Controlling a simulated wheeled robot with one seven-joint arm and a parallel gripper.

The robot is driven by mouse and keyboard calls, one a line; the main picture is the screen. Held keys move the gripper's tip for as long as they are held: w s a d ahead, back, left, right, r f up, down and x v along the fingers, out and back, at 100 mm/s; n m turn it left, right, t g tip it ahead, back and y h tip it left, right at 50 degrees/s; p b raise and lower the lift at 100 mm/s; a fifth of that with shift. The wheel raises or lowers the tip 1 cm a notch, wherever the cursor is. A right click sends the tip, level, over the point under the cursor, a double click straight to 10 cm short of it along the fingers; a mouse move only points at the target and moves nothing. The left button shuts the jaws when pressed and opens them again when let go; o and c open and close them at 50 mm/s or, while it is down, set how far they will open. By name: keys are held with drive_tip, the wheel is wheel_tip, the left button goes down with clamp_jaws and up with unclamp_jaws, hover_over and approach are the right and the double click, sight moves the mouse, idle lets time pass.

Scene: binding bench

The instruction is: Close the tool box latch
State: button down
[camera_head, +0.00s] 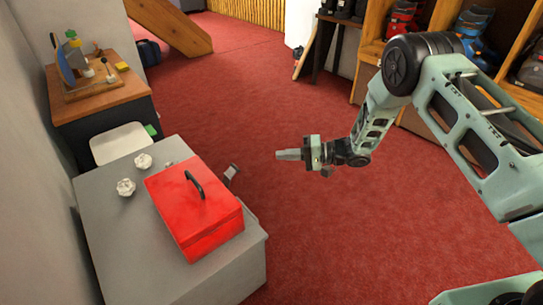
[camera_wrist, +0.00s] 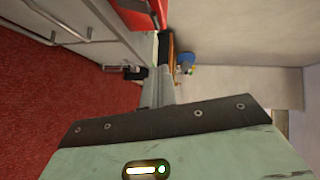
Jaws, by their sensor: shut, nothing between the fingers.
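A red tool box (camera_head: 200,222) with a black handle (camera_head: 194,184) on its lid stands on the grey bench (camera_head: 125,245) in the head view. The lid looks down. I cannot make out the latch in the head view. My gripper (camera_head: 279,155) is shut and empty, held over the red floor to the right of the box and apart from it. In the wrist view, my gripper (camera_wrist: 164,50) points up the picture, and part of the red box (camera_wrist: 128,14) shows at the top edge.
Crumpled white pieces (camera_head: 125,187) lie on the bench left of the box. A small grey object (camera_head: 231,173) shows at its right. Behind are a white seat (camera_head: 118,142) and a wooden-topped table (camera_head: 90,98). Shelves stand at upper right. Open floor (camera_head: 300,230) lies right of the bench.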

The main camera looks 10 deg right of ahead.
sight(238, 170)
drive_tip(key=s+b+x, duration=0.2)
drive_tip(key=b+x, duration=0.2)
drive_tip(key=x, duration=0.7)
drive_tip(key=shift+s+a+f, duration=0.2)
drive_tip(key=shift+s+a, duration=0.2)
drive_tip(key=s+a+r+n+h+p, duration=0.1)
drive_tip(key=p, duration=0.2)
drive_tip(key=s+a+r+h+p, duration=0.1)
drive_tip(key=a+p, duration=0.1)
drive_tip(key=p, duration=0.2)
drive_tip(key=shift+r+n+p, duration=0.3)
drive_tip(key=shift+r+n, duration=0.1)
drive_tip(key=shift+s+a, duration=0.15)
drive_tip(key=shift+a, duration=0.1)
drive_tip(key=shift+r+p, duration=0.1)
drive_tip(key=shift+p, duration=0.2)
